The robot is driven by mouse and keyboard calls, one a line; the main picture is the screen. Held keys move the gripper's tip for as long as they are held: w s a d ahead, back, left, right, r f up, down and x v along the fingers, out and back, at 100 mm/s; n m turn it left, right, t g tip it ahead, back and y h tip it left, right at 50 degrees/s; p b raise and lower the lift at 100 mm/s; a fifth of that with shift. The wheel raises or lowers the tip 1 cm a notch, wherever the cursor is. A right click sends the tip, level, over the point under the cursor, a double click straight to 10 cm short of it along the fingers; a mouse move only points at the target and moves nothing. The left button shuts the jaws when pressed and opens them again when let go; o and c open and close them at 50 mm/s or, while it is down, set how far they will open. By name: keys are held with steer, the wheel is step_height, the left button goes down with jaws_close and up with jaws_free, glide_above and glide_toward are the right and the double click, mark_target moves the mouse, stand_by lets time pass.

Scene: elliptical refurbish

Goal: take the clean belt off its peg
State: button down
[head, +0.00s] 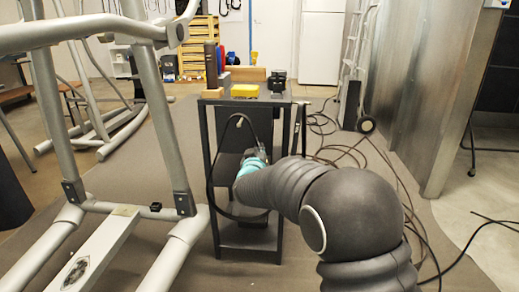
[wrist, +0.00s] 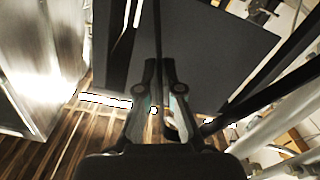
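The black belt (head: 211,165) hangs as a long loop at the front of a dark cart (head: 204,140). The loop's top is near the cart's upper shelf, and its lower end hangs by the lower shelf. My gripper (head: 255,154) is at the loop's right side, partly hidden behind my arm. In the wrist view the fingertips of my gripper (wrist: 159,64) are close together, with a thin dark strip of the belt (wrist: 158,25) running between them. They look shut on it.
A yellow block (head: 245,91), a dark upright object (head: 211,65) and a small black item (head: 278,81) are on the cart top. The grey elliptical frame (head: 165,120) stands close on the left. Cables (head: 385,165) lie on the floor at right, beside a metal wall (head: 425,90).

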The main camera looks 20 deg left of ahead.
steer(key=b+v, duration=0.1)
steer(key=v, duration=1.1)
stand_by(1.0)
